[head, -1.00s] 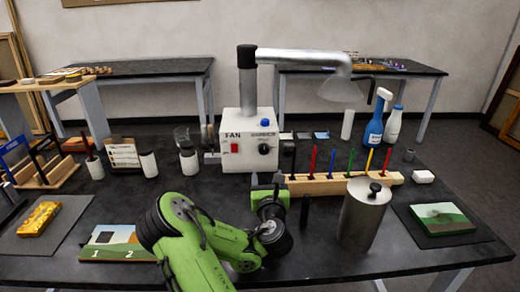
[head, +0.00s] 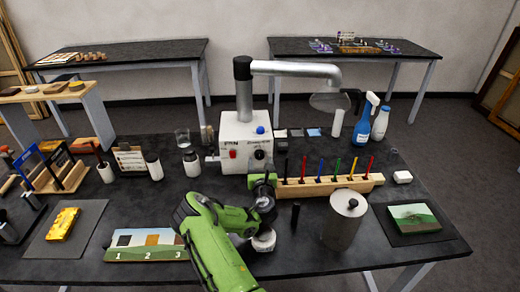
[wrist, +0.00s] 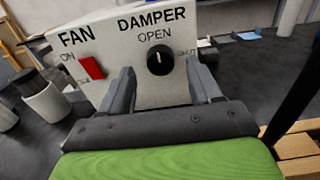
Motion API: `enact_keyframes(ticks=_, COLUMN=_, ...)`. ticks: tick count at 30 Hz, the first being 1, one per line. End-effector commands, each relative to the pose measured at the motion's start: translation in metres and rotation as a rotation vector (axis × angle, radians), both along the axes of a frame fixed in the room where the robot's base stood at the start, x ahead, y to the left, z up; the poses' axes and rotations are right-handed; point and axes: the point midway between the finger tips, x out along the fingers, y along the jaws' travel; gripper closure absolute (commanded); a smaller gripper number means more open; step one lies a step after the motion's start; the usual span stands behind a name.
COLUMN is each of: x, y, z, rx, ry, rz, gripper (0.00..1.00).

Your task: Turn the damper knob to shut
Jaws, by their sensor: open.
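The damper knob (wrist: 159,62) is a round black knob on the front of the white fan box (head: 242,133). In the wrist view it sits below the words DAMPER and OPEN, with SHUT at its right. Its white mark points up toward OPEN. In the head view the knob (head: 259,155) shows just above my gripper (head: 262,177). In the wrist view my gripper (wrist: 162,88) is open, one finger low on each side of the knob, with nothing between them. I cannot tell how far the fingertips are from the box.
A red fan switch (wrist: 92,68) is left of the knob. A wooden rack of coloured tools (head: 330,187) stands right of my gripper, with a metal canister (head: 344,220) in front. A metal duct (head: 295,70) rises above the box.

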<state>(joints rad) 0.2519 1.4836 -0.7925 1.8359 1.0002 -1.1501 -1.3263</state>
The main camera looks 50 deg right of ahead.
Motion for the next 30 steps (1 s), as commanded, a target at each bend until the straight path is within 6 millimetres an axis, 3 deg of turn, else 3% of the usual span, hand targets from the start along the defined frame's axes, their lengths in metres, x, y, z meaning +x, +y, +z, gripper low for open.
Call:
enact_keyframes(ticks=1, x=0.004, y=-0.005, z=0.007, rx=-0.001, ry=-0.001, rz=0.001, gripper=0.37)
enact_keyframes(ticks=6, x=0.015, y=-0.017, z=0.005, rx=-0.002, ry=-0.001, rz=0.001, gripper=0.37)
enact_keyframes(ticks=16, x=0.018, y=-0.021, z=0.0, rx=0.0, ry=0.001, rz=0.0, gripper=0.37)
enact_keyframes(ticks=27, x=0.018, y=-0.02, z=0.0, rx=-0.001, ry=0.001, rz=0.0, gripper=0.91)
enact_keyframes(ticks=30, x=0.018, y=-0.02, z=0.0, rx=0.001, ry=-0.001, rz=0.0, gripper=0.92)
